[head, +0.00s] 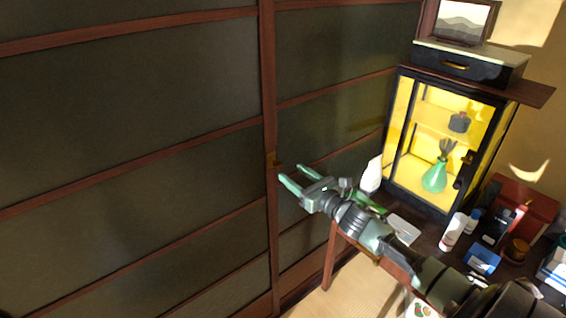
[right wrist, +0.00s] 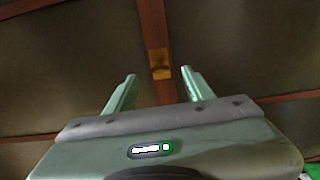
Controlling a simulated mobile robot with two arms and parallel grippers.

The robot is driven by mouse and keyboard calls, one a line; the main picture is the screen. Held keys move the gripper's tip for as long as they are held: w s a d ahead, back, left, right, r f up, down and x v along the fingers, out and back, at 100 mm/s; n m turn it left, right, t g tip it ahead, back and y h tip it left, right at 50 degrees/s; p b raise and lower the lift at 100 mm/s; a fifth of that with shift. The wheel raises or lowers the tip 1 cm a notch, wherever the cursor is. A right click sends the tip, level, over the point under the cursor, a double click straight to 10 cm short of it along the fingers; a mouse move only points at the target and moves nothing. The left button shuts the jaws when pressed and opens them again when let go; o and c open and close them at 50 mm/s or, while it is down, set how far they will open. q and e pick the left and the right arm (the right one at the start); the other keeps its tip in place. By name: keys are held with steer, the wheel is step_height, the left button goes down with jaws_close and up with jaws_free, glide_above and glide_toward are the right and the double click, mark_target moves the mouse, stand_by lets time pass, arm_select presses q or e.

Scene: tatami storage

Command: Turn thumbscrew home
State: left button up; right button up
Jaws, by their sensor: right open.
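The thumbscrew shows as a small brass-coloured fitting (head: 273,159) on the dark wooden upright where the sliding panels meet. It also shows in the right wrist view (right wrist: 160,63), straight ahead between the fingertips. My right gripper (head: 291,173) is open and empty, reaching left toward the upright. In the right wrist view its two green fingers (right wrist: 159,72) point at the fitting, one to each side, and appear apart from it. The fitting's fine shape and how far it is turned are too small and blurred to tell. My left gripper is out of view.
A lit glass cabinet (head: 443,140) with a green vase (head: 437,175) stands right of my arm. A white bottle (head: 372,174) stands close behind the arm. Small bottles and boxes, including a blue box (head: 482,261), crowd the table. The space before the panels is clear.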

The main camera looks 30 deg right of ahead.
mark_target(279, 164)
steer(key=w, duration=0.2)
steer(key=w+p, duration=0.1)
steer(key=w, duration=0.2)
steer(key=shift+w+a+p, duration=0.3)
steer(key=shift+w, duration=0.6)
steer(key=shift+w+a+f, duration=0.1)
steer(key=shift+w+f, duration=0.05)
steer(key=shift+w, duration=0.1)
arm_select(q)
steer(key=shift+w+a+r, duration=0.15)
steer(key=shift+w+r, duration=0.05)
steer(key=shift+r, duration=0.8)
arm_select(e)
jaws_close()
